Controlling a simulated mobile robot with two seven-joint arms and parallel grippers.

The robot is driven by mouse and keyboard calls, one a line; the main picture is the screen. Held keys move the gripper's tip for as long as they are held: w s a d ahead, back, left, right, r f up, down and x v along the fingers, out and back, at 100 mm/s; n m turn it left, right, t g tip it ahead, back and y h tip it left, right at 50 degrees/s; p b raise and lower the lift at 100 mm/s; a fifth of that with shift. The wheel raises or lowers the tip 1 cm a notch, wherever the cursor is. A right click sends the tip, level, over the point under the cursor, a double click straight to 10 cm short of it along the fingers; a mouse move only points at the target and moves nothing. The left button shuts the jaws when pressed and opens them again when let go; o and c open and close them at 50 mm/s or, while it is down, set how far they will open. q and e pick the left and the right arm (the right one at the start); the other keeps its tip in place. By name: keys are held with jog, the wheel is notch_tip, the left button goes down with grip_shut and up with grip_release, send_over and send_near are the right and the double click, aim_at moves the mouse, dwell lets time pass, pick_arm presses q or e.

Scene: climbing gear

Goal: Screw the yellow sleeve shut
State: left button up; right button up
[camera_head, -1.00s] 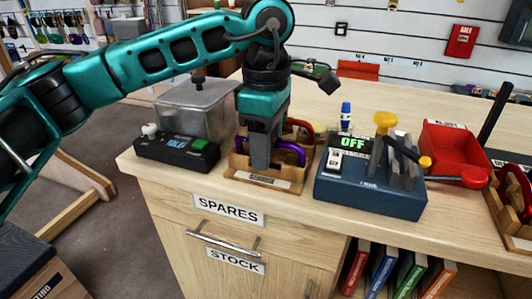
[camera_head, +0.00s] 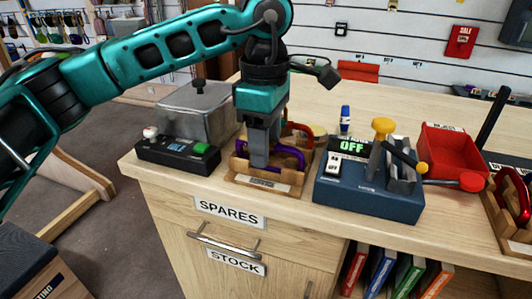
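My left gripper (camera_head: 259,164) points straight down at the wooden rack (camera_head: 266,184) on the bench. Its grey fingers reach in beside a purple carabiner (camera_head: 291,154), which they partly cover. I cannot tell whether the fingers are open or shut, or whether they touch anything. A red carabiner (camera_head: 301,127) stands behind the purple one in the rack, and a yellowish piece (camera_head: 319,131) shows at its right. No yellow sleeve can be made out clearly; the gripper may hide it. My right gripper is not in view.
A blue device (camera_head: 368,198) reading OFF, with a yellow knob (camera_head: 384,125), stands close right of the rack. A black box with a green button (camera_head: 201,148) and a metal container (camera_head: 197,107) stand left. A red bin (camera_head: 450,151) is farther right.

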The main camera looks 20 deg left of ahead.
pick_arm(q)
jog(key=shift+r, duration=0.5)
jog(key=shift+w, duration=0.1)
jog(key=shift+w+p, duration=0.4)
jog(key=shift+w, duration=0.15)
jog(key=shift+f, duration=0.25)
jog(key=shift+f+b, duration=1.05)
jog(key=shift+f, duration=0.2)
